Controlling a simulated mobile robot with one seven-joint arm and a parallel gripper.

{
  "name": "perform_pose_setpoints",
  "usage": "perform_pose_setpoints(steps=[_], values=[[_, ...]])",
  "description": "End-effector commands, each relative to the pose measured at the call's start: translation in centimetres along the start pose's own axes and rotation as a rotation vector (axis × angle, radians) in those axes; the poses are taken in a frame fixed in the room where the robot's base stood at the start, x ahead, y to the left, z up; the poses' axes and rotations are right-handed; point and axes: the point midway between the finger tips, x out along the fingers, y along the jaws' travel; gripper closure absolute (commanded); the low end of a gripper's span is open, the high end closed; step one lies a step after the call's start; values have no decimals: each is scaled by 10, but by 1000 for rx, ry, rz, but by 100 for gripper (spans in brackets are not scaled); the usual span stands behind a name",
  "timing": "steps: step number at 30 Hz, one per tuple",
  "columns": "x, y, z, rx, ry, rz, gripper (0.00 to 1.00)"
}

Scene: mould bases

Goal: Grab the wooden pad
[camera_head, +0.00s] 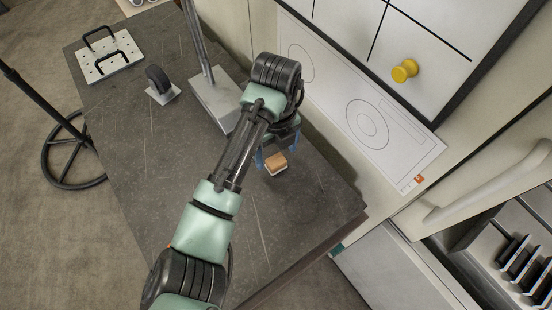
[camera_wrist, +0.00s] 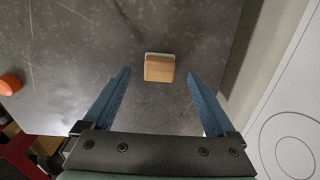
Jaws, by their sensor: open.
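The wooden pad (camera_head: 276,162) is a small tan block with a pale layer along one edge, lying on the dark grey table. In the wrist view the wooden pad (camera_wrist: 159,68) lies ahead of the fingertips, roughly centred between them. My gripper (camera_head: 274,158) is above the table close to the pad in the head view. In the wrist view my gripper (camera_wrist: 158,74) shows two blue fingers spread wide with nothing between them. The pad appears apart from both fingers.
A metal stand base (camera_head: 217,98) with an upright post is behind my arm. A pale plate with black handles (camera_head: 108,58) and a small black-wheeled piece (camera_head: 159,82) lie at upper left. An orange round thing (camera_wrist: 10,84) is at left. A wall with a printed sheet (camera_head: 398,150) borders the table's right.

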Motion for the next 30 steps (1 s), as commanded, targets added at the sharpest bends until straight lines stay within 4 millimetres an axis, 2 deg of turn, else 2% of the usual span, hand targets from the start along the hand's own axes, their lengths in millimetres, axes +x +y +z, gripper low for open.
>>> perform_pose_setpoints(steps=[7, 15, 17, 30], values=[[32, 2, -2, -1, 2, 2, 9], [36, 2, -2, 0, 0, 0, 9], [36, 2, -2, 0, 0, 0, 18], [36, 2, -2, -1, 0, 0, 97]])
